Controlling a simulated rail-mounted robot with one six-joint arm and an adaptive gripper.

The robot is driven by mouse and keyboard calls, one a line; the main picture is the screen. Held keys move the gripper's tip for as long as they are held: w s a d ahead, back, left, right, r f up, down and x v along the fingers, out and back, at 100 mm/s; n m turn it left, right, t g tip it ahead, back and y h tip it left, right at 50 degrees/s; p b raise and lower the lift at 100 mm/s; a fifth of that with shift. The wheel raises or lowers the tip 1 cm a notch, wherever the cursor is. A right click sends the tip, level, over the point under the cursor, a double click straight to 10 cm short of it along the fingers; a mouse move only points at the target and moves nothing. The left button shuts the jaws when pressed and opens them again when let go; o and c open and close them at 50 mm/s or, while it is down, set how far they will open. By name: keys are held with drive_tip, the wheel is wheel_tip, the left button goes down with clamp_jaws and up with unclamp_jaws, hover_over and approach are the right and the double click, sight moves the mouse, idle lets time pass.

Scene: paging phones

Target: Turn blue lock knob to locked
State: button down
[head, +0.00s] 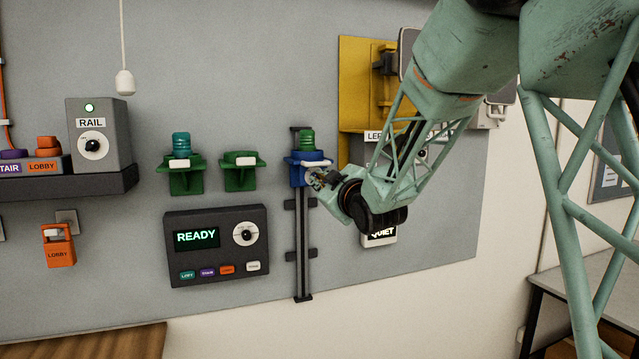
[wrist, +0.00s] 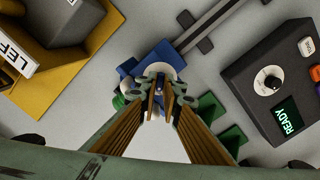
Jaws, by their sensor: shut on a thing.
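A blue holder (head: 298,174) sits near the top of a dark vertical rail (head: 303,245), with a ribbed green cylinder (head: 306,139) standing in it. My gripper (head: 317,180) reaches it from the right and covers its front right side. In the wrist view the blue holder (wrist: 142,70) lies beyond my fingertips (wrist: 161,87). A pale round face (wrist: 160,69) shows there, with a small dark blue lock knob (wrist: 160,82) between the fingertips. My gripper is shut on this knob. The fingers hide most of it, so I cannot tell its turn angle.
Two green holders (head: 239,172) are left of the rail, one bearing a teal cylinder (head: 181,145). A dark panel reading READY (head: 216,270) is below them. A yellow bracket (head: 354,80) stands close on the right, behind my arm. A pull cord (head: 125,82) hangs left.

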drive_tip(key=shift+m+b, duration=3)
drive_tip(key=shift+m, duration=5.5)
drive_tip(key=shift+r, duration=0.1)
drive_tip(key=c, duration=3.1)
unclamp_jaws()
drive_tip(key=shift+c, duration=0.2)
drive_tip(key=shift+o, duration=0.4)
drive_tip(key=shift+s, duration=0.2)
